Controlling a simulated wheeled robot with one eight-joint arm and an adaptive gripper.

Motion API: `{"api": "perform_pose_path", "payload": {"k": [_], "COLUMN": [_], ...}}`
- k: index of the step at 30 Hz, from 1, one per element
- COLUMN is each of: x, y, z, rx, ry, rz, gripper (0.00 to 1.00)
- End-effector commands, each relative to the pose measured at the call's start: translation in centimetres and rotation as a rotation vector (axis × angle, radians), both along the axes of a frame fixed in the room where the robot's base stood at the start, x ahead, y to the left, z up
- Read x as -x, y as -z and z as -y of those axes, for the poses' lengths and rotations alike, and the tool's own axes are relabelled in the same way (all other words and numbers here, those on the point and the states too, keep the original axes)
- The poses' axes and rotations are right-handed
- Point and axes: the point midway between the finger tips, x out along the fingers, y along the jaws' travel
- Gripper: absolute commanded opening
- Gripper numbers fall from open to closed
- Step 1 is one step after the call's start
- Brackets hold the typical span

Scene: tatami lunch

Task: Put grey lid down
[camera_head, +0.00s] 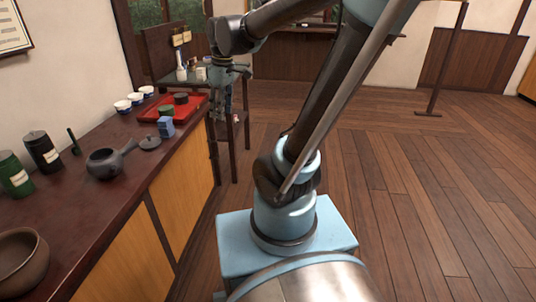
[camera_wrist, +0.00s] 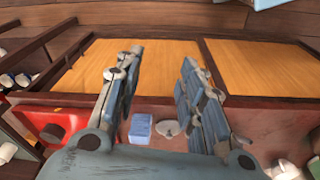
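The grey lid (camera_head: 150,143) lies on the dark counter top (camera_head: 93,212), near its front edge, between the dark teapot (camera_head: 104,162) and a small blue box (camera_head: 166,127). In the wrist view the lid (camera_wrist: 168,129) shows beyond the gap between my fingers, beside the blue box (camera_wrist: 140,129). My gripper (camera_wrist: 162,56) is open, with its two fingers wide apart and nothing between them. In the head view my gripper hangs in front of the counter edge, to the right of the lid and apart from it.
A red tray (camera_head: 160,108) with dark cups stands behind the blue box. White cups (camera_head: 135,98) line the wall side. Green (camera_head: 14,174) and black canisters (camera_head: 42,151) and a brown bowl (camera_head: 22,262) stand nearer. The wooden floor to the right is clear.

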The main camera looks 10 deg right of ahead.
Motion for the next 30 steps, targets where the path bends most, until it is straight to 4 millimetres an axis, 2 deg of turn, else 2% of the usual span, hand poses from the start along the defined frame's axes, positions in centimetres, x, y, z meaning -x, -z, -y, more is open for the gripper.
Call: {"api": "perform_pose_path", "payload": {"k": [1, 6, 15, 22, 30], "x": [1.2, 4.6, 10.7, 13.6, 14.3], "y": [0.6, 2.7, 7.8, 10.9, 11.7], "z": [1.5, 5.4, 10.6, 12.6, 13.0], "rx": [-0.001, -0.007, -0.023, -0.034, -0.038], "ry": [0.065, 0.291, 0.683, 0.890, 0.943], "rz": [0.002, 0.010, 0.031, 0.044, 0.048], "gripper": [0.36, 0.36, 0.36, 0.36, 0.36]}}
